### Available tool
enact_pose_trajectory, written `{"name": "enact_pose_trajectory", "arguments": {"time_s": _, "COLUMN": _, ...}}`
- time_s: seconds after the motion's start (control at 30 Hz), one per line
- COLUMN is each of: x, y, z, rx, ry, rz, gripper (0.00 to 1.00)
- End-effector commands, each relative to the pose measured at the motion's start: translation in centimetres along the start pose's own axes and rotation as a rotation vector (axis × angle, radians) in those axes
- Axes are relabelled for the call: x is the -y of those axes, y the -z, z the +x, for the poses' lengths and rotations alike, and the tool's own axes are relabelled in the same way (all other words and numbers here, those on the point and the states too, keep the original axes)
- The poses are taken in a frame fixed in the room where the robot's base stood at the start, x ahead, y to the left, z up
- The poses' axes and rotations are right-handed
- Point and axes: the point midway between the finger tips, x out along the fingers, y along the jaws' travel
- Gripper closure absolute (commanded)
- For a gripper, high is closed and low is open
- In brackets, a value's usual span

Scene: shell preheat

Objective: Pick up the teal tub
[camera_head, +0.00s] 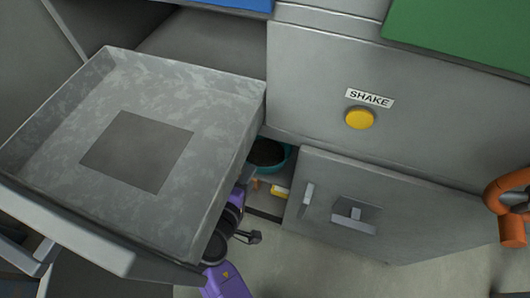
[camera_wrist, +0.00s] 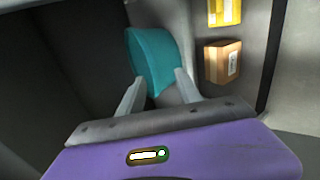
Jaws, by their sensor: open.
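The teal tub (camera_head: 284,160) sits low inside a compartment, right of the pulled-out grey drawer, with dark contents visible at its top in the head view. In the wrist view the teal tub (camera_wrist: 154,56) is just beyond my gripper (camera_wrist: 158,88). My gripper is open, with its two pale fingers spread toward the near part of the tub. Whether the fingers touch the tub cannot be told. In the head view my purple wrist shows below the compartment, and the drawer hides part of my arm. The fingers are not clearly visible there.
The open grey drawer (camera_head: 58,130) overhangs at left. An open grey door (camera_head: 330,222) stands right of the compartment. A yellow box (camera_wrist: 224,10) and a brown box (camera_wrist: 222,62) lie right of the tub. A yellow button (camera_head: 360,119) under a SHAKE label is above.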

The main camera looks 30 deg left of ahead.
Motion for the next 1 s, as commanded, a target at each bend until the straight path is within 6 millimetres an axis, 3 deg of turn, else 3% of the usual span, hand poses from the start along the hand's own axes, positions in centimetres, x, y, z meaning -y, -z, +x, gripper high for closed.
{"name": "enact_pose_trajectory", "arguments": {"time_s": 0.3, "x": 0.4, "y": -0.2, "z": 4.3, "rx": 0.001, "ry": 0.000, "rz": 0.002, "gripper": 0.59}}
{"name": "enact_pose_trajectory", "arguments": {"time_s": 0.57, "x": 0.1, "y": -0.2, "z": 4.7, "rx": -0.001, "ry": 0.000, "rz": 0.001, "gripper": 0.59}}
{"name": "enact_pose_trajectory", "arguments": {"time_s": 0.8, "x": 0.2, "y": -0.3, "z": 4.7, "rx": 0.000, "ry": 0.002, "rz": 0.001, "gripper": 1.00}}
{"name": "enact_pose_trajectory", "arguments": {"time_s": 1.0, "x": 0.3, "y": -0.3, "z": 4.7, "rx": 0.000, "ry": 0.002, "rz": 0.001, "gripper": 1.00}}
